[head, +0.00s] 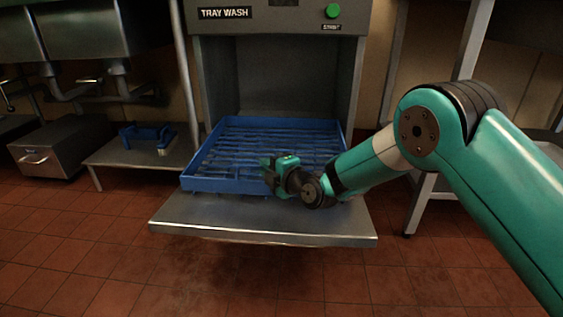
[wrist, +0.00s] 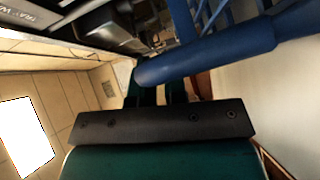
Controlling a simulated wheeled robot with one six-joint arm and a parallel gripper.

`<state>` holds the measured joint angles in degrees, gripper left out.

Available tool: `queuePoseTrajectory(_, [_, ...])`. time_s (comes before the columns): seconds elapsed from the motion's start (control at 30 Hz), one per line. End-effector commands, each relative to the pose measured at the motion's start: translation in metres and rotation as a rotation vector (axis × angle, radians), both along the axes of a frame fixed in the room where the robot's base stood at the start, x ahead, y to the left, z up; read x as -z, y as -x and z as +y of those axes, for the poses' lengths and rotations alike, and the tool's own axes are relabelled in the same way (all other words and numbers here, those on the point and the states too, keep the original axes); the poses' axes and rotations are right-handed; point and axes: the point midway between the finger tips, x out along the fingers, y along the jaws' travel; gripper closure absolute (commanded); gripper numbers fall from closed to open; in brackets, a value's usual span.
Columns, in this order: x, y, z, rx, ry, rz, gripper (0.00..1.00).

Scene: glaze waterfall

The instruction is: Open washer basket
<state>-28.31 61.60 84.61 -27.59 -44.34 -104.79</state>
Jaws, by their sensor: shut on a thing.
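The blue washer basket (head: 222,183) sits at the mouth of the tray washer (head: 275,75), partly over the lowered metal door shelf (head: 265,222). Its slatted floor shows. My gripper (head: 270,172) is at the basket's front edge, right of its middle. In the wrist view the gripper (wrist: 160,92) is shut on the basket's blue front bar (wrist: 205,60). The fingertips are partly hidden behind the bar.
A green start button (head: 333,10) is on the washer's top panel. A low shelf (head: 140,155) at the left holds a blue object (head: 147,137). A grey metal box (head: 60,145) stands left of it. A white-legged stand (head: 420,205) is at the right. The tiled floor in front is clear.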

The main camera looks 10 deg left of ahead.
Motion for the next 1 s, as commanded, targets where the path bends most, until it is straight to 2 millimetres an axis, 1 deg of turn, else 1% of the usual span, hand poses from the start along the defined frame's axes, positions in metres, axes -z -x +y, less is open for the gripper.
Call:
queuePoseTrajectory(0.17, [0.001,0.004,0.003,0.000,0.003,-0.002,1.00])
queuePoseTrajectory(0.47, [0.001,0.005,0.004,-0.001,0.003,-0.002,1.00])
queuePoseTrajectory(0.5, [0.001,0.005,0.004,-0.002,0.003,-0.002,0.78])
queuePoseTrajectory(0.57, [0.001,0.005,0.004,-0.002,0.003,-0.002,0.64])
queuePoseTrajectory(0.6, [0.001,0.005,0.004,-0.003,0.002,-0.002,0.62])
queuePoseTrajectory(0.87, [0.000,0.006,0.005,-0.005,0.002,-0.001,0.62])
queuePoseTrajectory(1.0, [-0.003,0.013,-0.004,-0.006,0.003,0.002,0.62])
